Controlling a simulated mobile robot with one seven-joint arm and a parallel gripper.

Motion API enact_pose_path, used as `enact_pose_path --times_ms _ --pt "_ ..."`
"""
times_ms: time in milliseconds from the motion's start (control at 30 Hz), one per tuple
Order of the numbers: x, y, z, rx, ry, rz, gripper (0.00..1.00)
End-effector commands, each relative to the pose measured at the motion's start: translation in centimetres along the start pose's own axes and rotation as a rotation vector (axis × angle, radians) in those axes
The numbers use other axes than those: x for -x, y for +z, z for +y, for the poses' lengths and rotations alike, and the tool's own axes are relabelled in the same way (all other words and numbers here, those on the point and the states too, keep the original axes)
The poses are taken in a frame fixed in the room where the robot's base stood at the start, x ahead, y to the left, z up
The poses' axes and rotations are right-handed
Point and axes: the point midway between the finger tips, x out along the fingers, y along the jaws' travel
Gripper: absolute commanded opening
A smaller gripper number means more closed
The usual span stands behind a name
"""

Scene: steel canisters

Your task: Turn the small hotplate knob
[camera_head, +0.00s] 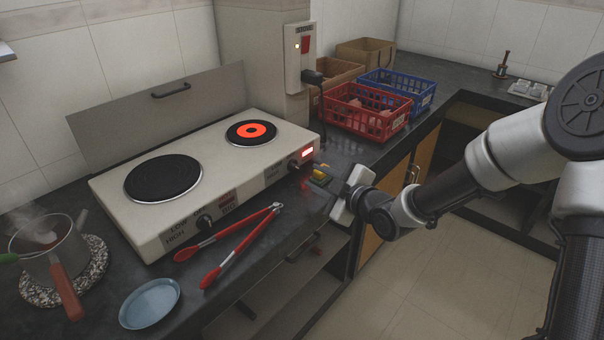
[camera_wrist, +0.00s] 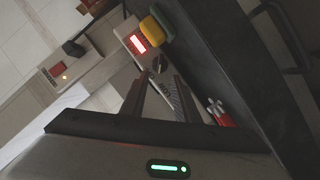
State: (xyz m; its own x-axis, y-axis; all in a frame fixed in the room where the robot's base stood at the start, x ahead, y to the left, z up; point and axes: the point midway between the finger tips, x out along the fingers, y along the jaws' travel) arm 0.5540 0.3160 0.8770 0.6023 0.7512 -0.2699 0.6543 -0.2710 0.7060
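The white double hotplate (camera_head: 215,170) stands on the dark counter. Its small plate (camera_head: 251,132) glows orange, and the red switch (camera_head: 307,151) beside its knob is lit. The small hotplate's dark knob (camera_head: 293,165) is on the front face at the right end. My gripper (camera_wrist: 162,76) is open and empty, its fingers pointing at that front face near the knob. In the wrist view the lit switch (camera_wrist: 138,44) shows just beyond the fingertips. The knob is dark and hard to separate from the fingertips there, so I cannot tell whether they touch it.
A yellow-green sponge (camera_head: 320,177) lies close to my gripper. Red-handled tongs (camera_head: 230,243) lie in front of the hotplate, with a blue dish (camera_head: 150,303) and a steaming pot (camera_head: 50,250) at left. Red (camera_head: 367,112) and blue (camera_head: 398,88) baskets stand behind.

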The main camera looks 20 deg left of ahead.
Motion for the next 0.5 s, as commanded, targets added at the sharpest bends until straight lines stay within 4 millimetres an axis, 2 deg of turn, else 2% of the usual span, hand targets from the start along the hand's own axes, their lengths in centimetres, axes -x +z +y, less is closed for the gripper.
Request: enact_pose_path --times_ms 33,200,333,500 --pt "-1.3 0.1 -0.2 0.000 -0.001 0.002 0.28" --pt "-4.7 0.1 -0.1 0.000 0.000 0.001 0.28" --pt "-6.5 0.1 -0.1 0.000 0.001 0.000 0.28" --pt "-7.8 0.0 0.0 0.001 0.000 0.000 0.28"
